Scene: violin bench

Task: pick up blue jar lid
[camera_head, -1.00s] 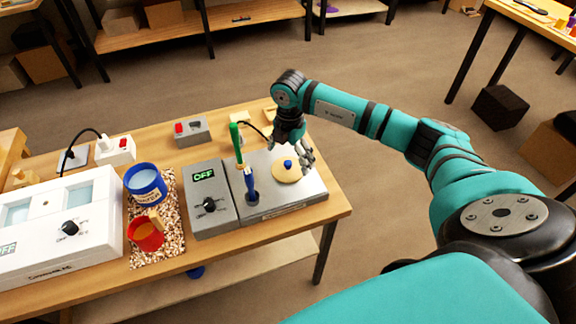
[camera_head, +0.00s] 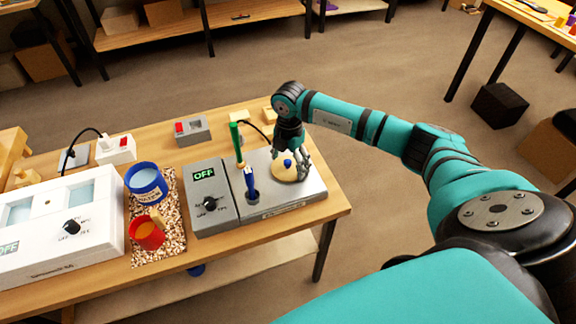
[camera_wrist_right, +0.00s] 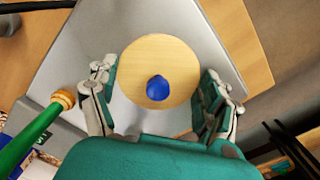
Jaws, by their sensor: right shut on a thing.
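The blue jar lid is a pale round wooden disc (camera_head: 283,175) with a blue knob (camera_head: 288,163) on top. It lies at the right part of the grey metal plate of the station. I see no clear gap under the lid. What is beneath it is hidden. My left gripper is not in view.
A green-handled tool (camera_head: 236,144) and a blue-handled tool (camera_head: 250,181) stand upright close left of the lid. A control box (camera_head: 209,201) reading OFF is beside them. A blue jar (camera_head: 146,190) and a red cup (camera_head: 148,241) are farther left. The table's right edge is near.

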